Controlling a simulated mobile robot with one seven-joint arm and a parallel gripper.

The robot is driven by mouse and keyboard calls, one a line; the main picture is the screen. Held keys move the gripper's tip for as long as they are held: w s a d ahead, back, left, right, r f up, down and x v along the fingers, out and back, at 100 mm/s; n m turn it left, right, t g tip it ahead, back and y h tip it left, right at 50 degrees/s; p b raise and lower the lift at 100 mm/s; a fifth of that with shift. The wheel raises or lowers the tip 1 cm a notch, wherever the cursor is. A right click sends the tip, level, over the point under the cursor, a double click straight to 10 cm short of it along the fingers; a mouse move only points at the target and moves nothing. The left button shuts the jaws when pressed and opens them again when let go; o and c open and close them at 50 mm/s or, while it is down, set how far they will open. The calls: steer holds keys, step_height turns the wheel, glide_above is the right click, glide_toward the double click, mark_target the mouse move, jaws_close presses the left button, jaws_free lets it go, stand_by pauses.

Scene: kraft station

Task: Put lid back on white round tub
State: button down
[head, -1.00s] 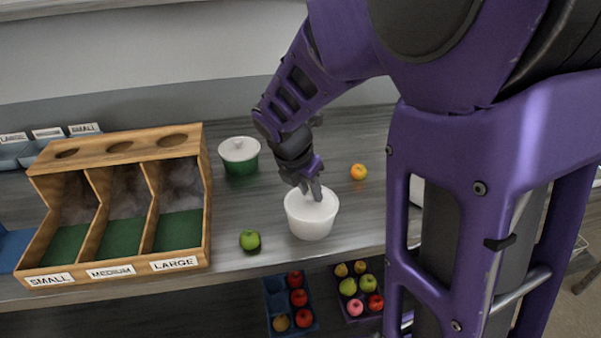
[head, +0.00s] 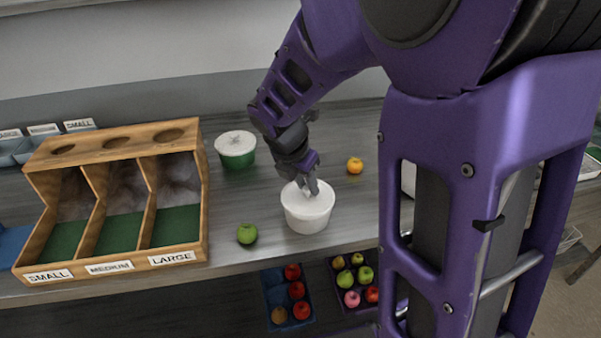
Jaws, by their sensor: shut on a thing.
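The white round tub (head: 306,217) stands upright on the grey counter, near its front edge. A white lid (head: 312,199) lies at the top of the tub, under my gripper. My gripper (head: 307,188) points down over the tub and is shut on the lid, seemingly at its middle. The fingers hide part of the lid, and I cannot tell whether its rim is seated all round.
A green tub with a white lid (head: 236,148) stands behind left. A green apple (head: 247,234) lies left of the tub, an orange fruit (head: 355,165) behind right. A wooden sorter (head: 140,262) fills the left. Fruit trays (head: 277,319) sit on the shelf below.

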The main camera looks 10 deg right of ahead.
steer(key=c, duration=0.6)
jaws_free()
steer(key=shift+o, duration=0.2)
steer(key=o, duration=0.4)
steer(key=shift+o, duration=0.2)
steer(key=shift+r+p, duration=1.35)
steer(key=shift+p, duration=0.05)
steer(key=shift+r, duration=2.2)
steer(key=shift+c, duration=0.2)
